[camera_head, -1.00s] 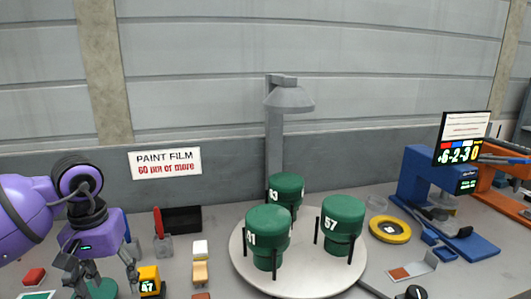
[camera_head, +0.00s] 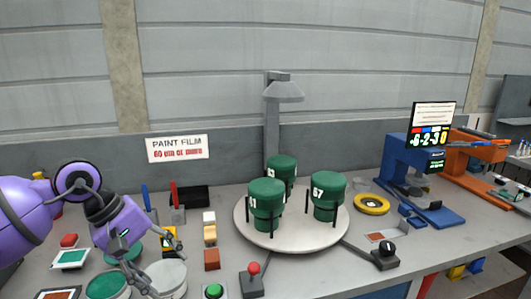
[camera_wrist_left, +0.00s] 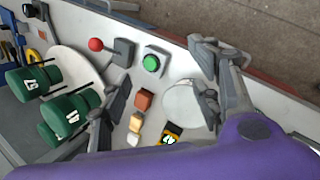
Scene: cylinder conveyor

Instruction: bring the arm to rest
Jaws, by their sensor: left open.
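My left gripper (camera_head: 158,262) is open at the lower left of the head view, its purple arm coming in from the left edge. Its two fingers are spread wide with nothing between them. In the left wrist view the open fingers (camera_wrist_left: 160,82) hang above the grey bench, on either side of a brown block (camera_wrist_left: 144,100). A white round container (camera_wrist_left: 182,103) lies below the right-hand finger. The right gripper is in neither current view.
A round turntable (camera_head: 242,230) carries three green cylinders. A red-knobbed lever (camera_head: 252,280) and a green button (camera_head: 213,291) stand at the front edge. Round cans and small blocks crowd the left. A blue press (camera_head: 405,180) stands at the right.

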